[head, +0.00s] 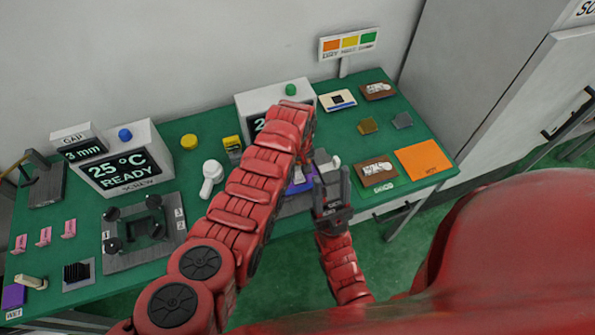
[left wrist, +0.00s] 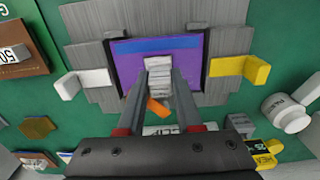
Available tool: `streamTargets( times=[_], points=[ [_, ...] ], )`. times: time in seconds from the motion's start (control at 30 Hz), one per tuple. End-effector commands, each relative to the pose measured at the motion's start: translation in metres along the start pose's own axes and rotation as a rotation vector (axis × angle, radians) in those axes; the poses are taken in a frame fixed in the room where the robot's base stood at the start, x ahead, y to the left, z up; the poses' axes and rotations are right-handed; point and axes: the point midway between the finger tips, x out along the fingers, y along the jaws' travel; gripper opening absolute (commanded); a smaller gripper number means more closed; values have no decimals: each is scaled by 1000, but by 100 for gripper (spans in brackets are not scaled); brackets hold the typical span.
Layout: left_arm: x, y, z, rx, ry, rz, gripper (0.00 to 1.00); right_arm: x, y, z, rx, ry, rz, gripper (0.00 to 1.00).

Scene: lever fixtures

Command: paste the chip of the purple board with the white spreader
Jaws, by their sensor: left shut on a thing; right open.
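The purple board (left wrist: 200,52) lies in a grey fixture (left wrist: 90,42), between a white lever (left wrist: 92,80) and a yellow lever (left wrist: 240,72). In the head view a strip of the board (head: 300,186) shows past my left arm. My left gripper (left wrist: 160,78) is over the board, shut on a white ridged piece that looks like the white spreader (left wrist: 158,66). I cannot tell whether the spreader touches the board. The chip cannot be made out. My right gripper (head: 331,188) is open and empty, at the fixture's right side.
A READY display box (head: 122,165), a dark clamp fixture (head: 140,232) and a white bottle (head: 211,178) stand left of my arm. A sign with coloured squares (head: 348,43) stands at the back.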

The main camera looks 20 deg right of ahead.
Motion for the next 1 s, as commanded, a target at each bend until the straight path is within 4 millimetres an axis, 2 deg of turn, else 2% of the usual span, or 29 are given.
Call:
streamTargets(
  times=[0.13, 0.27, 0.5, 1.0],
  points=[
    [0, 0, 2, 1, -3, 0, 0, 1, 0, 0, 0, 0, 0, 50],
    [-9, 1, 1, 1, -2, 1, 0, 8, 0, -1, 0, 0, 0, 50],
    [-36, 0, 2, 1, -3, -1, 0, 28, 1, -5, 0, 0, 0, 50],
    [-89, 0, -1, 0, 3, 2, 0, 54, 3, -9, 0, 0, 0, 50]
  ],
)
